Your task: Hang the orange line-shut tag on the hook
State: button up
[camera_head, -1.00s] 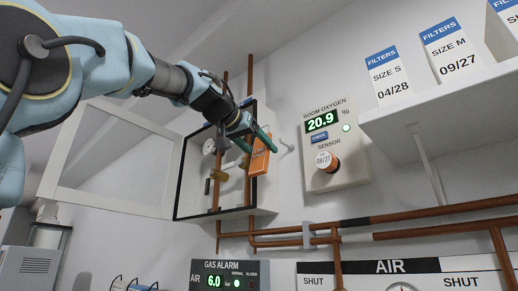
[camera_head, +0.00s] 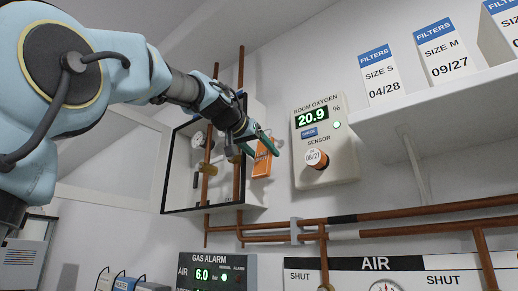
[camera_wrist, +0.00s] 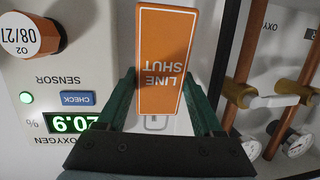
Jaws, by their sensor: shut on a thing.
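The orange line-shut tag (camera_head: 263,162) hangs down from my gripper (camera_head: 258,143) in the head view, in front of the right side of the open wall box. In the wrist view the tag (camera_wrist: 166,60) stands between the two green fingers of my gripper (camera_wrist: 163,95), its lettering upside down. My gripper is shut on it. A small pale fitting (camera_wrist: 156,123) shows on the wall just below the tag in the wrist view; I cannot tell if it is the hook. The hook is not clear in the head view.
The room oxygen panel (camera_head: 326,165) with its orange-capped sensor is close to the right of the tag. The open box (camera_head: 180,205) holds copper pipes and valves. A shelf (camera_head: 430,110) with filter boxes is at upper right. Pipes (camera_head: 400,230) run below.

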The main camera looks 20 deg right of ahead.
jog(key=shift+w+d+p, duration=0.3)
jog(key=shift+w+d, duration=0.05)
jog(key=shift+d, duration=0.3)
jog(key=shift+w+d+p, duration=0.3)
jog(key=shift+w+d, duration=0.05)
jog(key=shift+d, duration=0.3)
jog(key=shift+w+d+f+b, duration=0.35)
jog(key=shift+d+f, duration=0.2)
jog(key=o, duration=1.6)
